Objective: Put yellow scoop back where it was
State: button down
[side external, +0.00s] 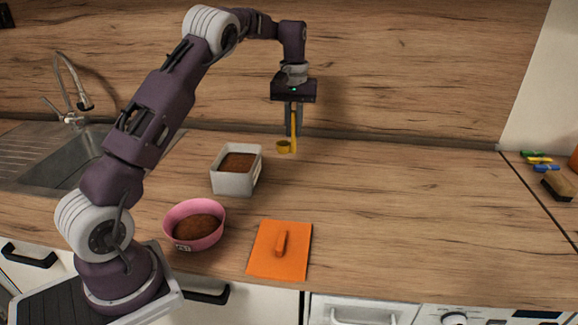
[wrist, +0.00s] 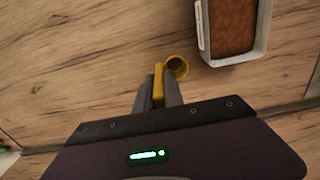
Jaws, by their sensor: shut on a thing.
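The yellow scoop (side external: 284,147) hangs from my gripper (side external: 293,130), which is shut on its handle. The scoop is held upright with its bowl low, in the air right of the white container. In the wrist view the scoop's bowl (wrist: 177,67) shows just beyond the fingertips of my gripper (wrist: 158,85). A white rectangular container (side external: 236,184) with brown contents stands on the counter; it also shows in the wrist view (wrist: 202,25) at the top. A pink bowl (side external: 180,208) with brown contents stands nearer the front.
A sink (side external: 55,165) with a tap is at the left. Colored clips (side external: 540,160) and a brush (side external: 558,186) lie far right. The counter's right middle is clear.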

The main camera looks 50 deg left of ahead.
aim_at(293, 153)
notch_tip(293, 153, down, 7)
jog(key=shift+f, duration=0.1)
jog(key=shift+f, duration=0.2)
jog(key=c, duration=1.5)
grip_release()
jog(key=shift+o, duration=0.2)
